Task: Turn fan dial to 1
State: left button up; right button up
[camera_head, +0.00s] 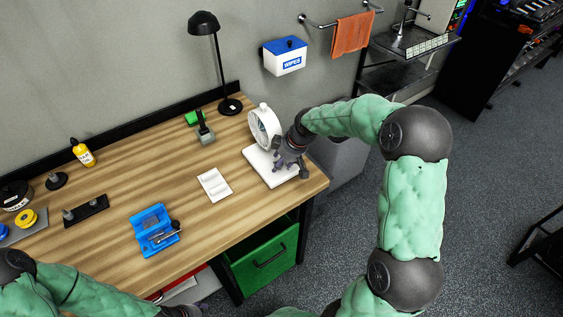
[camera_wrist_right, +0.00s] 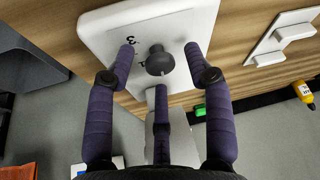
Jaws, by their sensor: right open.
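A white fan (camera_head: 264,126) with a round guard stands near the right end of the wooden table, on a flat white base (camera_head: 262,172). In the right wrist view, the base (camera_wrist_right: 112,24) carries a dark grey dial (camera_wrist_right: 159,62) with a pale pointer mark. A "3" and part of another number show beside the dial. My right gripper (camera_head: 291,165) is over the base. Its purple fingers (camera_wrist_right: 160,65) are open, spread to either side of the dial, with no clear contact visible. My left arm shows at the lower left, and its gripper (camera_head: 186,311) is mostly cut off by the bottom edge.
The wooden table (camera_head: 120,190) also holds a white rocker panel (camera_head: 215,185), a blue tool tray (camera_head: 154,230), a black lamp (camera_head: 230,105), a green-and-grey item (camera_head: 204,130) and a yellow bottle (camera_head: 83,153). A green drawer (camera_head: 262,262) is below. Bare wood lies between the items.

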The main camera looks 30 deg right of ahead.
grip_shut()
